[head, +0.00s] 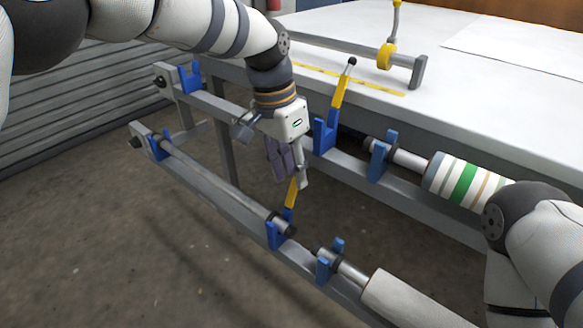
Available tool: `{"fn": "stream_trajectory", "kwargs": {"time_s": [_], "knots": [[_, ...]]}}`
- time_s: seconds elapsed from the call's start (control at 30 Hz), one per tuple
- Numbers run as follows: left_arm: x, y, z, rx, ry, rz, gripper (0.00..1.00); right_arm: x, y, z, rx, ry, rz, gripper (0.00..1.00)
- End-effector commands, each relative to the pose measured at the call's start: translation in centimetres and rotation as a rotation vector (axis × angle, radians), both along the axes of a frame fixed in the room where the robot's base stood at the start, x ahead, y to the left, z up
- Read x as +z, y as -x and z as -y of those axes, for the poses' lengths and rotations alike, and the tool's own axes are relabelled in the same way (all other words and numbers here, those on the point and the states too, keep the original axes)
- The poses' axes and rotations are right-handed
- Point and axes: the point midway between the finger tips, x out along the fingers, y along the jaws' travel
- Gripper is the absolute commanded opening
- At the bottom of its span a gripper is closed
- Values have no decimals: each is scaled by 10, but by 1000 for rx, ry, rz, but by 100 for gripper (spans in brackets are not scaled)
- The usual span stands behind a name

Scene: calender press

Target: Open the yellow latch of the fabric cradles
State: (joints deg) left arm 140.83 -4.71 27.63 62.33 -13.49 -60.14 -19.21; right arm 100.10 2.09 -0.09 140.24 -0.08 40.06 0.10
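Two yellow latches show on blue fabric cradles. The upper yellow latch (340,92), with a black knob, stands up and leans slightly right above its blue cradle (325,138). The lower yellow latch (291,194) also stands up from its blue cradle (279,234), in front. My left gripper (291,178) points down at this lower latch, its fingers around or just in front of the latch's top end. The knob end is hidden by the fingers, so I cannot tell whether they are closed on it. My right gripper is out of view; only that arm shows at the right.
A grey roller bar (215,183) runs to the lower cradle. A striped fabric roll (462,180) and a white roll (402,299) lie in other cradles at right. The white table (480,90) bears a grey bar with a yellow clamp (386,56).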

Motion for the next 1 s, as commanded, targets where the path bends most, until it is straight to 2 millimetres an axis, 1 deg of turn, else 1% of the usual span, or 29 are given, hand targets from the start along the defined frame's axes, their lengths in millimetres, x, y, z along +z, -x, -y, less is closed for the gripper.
{"fn": "stream_trajectory", "kwargs": {"time_s": [0.23, 0.3, 0.37, 0.6, 0.7, 0.83, 1.0], "knots": [[1, -1, 0, 0, 1, 3, 32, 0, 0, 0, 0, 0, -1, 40], [6, -1, 0, 2, 2, 5, 32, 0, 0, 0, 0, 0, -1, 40], [16, -2, -2, 2, 2, 6, 32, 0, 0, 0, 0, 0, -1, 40], [80, -2, -13, 2, 3, 7, 32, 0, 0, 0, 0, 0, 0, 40], [101, -2, -16, 2, 2, 5, 32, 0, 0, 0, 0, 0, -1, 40], [115, -2, -19, 0, 1, 3, 32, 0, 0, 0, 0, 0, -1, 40], [119, -1, -20, 0, 1, 1, 32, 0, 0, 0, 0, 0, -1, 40]]}}
